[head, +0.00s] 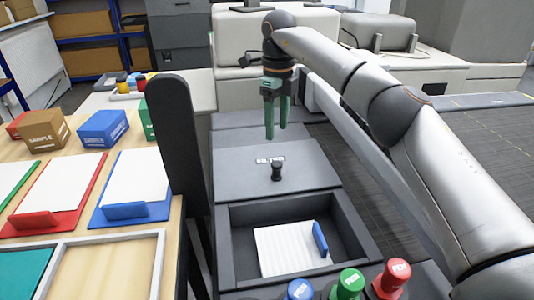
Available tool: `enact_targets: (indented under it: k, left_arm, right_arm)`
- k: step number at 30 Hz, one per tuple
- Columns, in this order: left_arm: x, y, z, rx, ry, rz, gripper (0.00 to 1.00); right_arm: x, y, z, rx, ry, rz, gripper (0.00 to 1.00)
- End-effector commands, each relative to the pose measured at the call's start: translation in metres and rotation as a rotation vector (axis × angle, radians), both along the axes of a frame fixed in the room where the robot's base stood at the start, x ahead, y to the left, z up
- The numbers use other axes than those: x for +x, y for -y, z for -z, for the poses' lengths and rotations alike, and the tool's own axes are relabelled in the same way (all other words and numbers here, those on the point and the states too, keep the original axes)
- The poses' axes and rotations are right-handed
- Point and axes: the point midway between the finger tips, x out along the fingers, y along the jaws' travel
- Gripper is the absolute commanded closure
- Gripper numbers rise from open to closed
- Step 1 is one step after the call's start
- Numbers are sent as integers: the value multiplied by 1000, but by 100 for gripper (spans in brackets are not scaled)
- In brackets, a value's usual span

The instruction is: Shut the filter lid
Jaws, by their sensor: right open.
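The filter lid (233,175) is a flat dark grey panel with white "FILTER" lettering and a small black knob (277,170) near its front edge. It lies behind an open dark compartment (235,236), leaving the inside uncovered. In the compartment lies a white ribbed filter (283,252) with a blue upright tab (320,240) at its right. My right gripper (276,134) points down with green fingers, open and empty. It appears above the lid, higher than the knob and apart from it. My left gripper is out of view.
A tall dark upright panel (178,150) stands left of the compartment. Blue, green and red knobs (347,285) stand at the front. A wooden table (108,265) at left holds trays with white sheets and sample boxes (103,128). White machines (280,38) stand behind.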

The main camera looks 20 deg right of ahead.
Motion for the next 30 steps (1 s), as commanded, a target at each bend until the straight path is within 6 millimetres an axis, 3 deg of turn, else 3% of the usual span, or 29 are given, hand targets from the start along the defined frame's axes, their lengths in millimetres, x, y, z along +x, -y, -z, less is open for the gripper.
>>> enact_targets:
  k: [5,19,24,30]
  left_arm:
    - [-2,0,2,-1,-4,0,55]
    - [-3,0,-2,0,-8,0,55]
    - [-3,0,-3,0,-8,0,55]
    - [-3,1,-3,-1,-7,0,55]
  right_arm:
    - [0,1,17,-1,-3,-1,39]
    - [-1,0,105,0,-4,1,39]
    - [-1,0,121,0,-1,1,39]
    - [-1,0,125,0,0,0,39]
